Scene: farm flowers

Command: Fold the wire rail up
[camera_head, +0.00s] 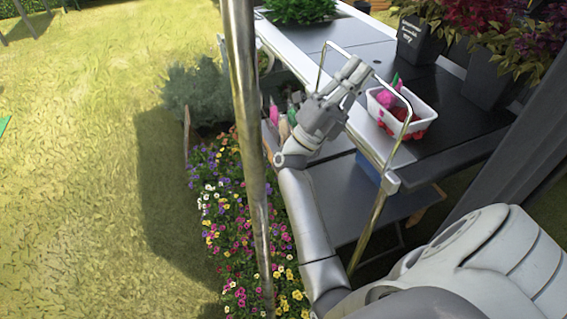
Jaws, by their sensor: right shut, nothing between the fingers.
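The wire rail (399,143) is a thin, shiny metal loop at the near edge of the dark cart table (455,140). Its two legs rise from the table edge and its top bar runs between them, so it appears raised. My right gripper (356,72) is shut and empty. It lies across the middle of the rail in the picture and hides part of the top bar. I cannot tell whether it touches the rail. My left gripper is not in view.
A white basket (424,112) with pink and red items sits behind the rail. Dark pots (418,44) with plants stand at the back right. A metal pole (247,120) rises left of my arm. A flower bed (225,220) lies below; grass is open on the left.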

